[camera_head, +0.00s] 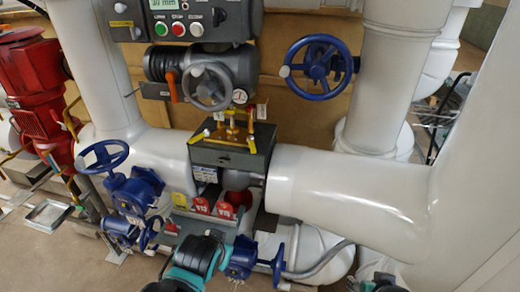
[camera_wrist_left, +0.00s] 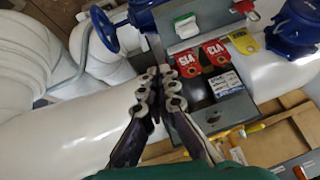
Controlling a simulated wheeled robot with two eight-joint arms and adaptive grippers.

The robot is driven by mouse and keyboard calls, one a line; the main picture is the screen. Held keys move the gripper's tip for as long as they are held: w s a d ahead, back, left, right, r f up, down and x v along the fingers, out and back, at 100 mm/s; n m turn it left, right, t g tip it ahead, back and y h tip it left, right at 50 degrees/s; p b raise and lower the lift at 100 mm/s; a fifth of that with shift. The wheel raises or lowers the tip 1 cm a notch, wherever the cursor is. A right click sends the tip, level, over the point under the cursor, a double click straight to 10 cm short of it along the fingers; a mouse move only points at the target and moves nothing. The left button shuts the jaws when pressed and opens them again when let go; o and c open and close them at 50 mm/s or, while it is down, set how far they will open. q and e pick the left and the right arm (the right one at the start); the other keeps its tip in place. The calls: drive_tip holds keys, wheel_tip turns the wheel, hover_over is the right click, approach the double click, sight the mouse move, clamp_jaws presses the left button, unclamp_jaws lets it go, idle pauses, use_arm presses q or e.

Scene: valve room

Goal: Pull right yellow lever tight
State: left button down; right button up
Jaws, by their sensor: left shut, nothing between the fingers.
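In the head view the right yellow lever (camera_head: 252,145) is a small yellow handle at the right of a grey box top. A matching left yellow lever (camera_head: 199,136) is at its left, with brass fittings between them. My left gripper (camera_wrist_left: 157,72) is shut and empty in the left wrist view, its fingers in front of the white pipe and the grey box. Yellow handle parts (camera_wrist_left: 218,133) show to the right of its fingers, apart from them. I cannot tell which lever they belong to.
Blue handwheels (camera_head: 318,67) stand around the box, one low in front (camera_head: 278,266). A control panel (camera_head: 185,20) is above.

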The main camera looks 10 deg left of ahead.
use_arm(q)
drive_tip(key=w+r+m+y, duration=0.3)
drive_tip(key=w, duration=0.5)
drive_tip(key=m+t+y+p, duration=0.3)
drive_tip(key=m+t+y, duration=0.3)
drive_tip(key=m+t, duration=0.15)
approach(252, 145)
drive_tip(key=d, duration=0.8)
drive_tip(key=shift+s+f+n, duration=0.45)
drive_tip(key=shift+f+n, duration=0.05)
drive_tip(key=shift+n, duration=0.05)
drive_tip(key=w+a+b, duration=0.1)
drive_tip(key=w+a, duration=0.1)
drive_tip(key=a, duration=0.1)
drive_tip(key=w+a+b, duration=0.1)
drive_tip(key=w+a, duration=0.1)
drive_tip(key=a, duration=0.1)
drive_tip(key=w+a+b, duration=0.1)
drive_tip(key=w+a, duration=0.1)
drive_tip(key=a, duration=0.1)
drive_tip(key=shift+w+b, duration=0.3)
drive_tip(key=shift+w, duration=0.1)
drive_tip(key=shift+a, duration=0.3)
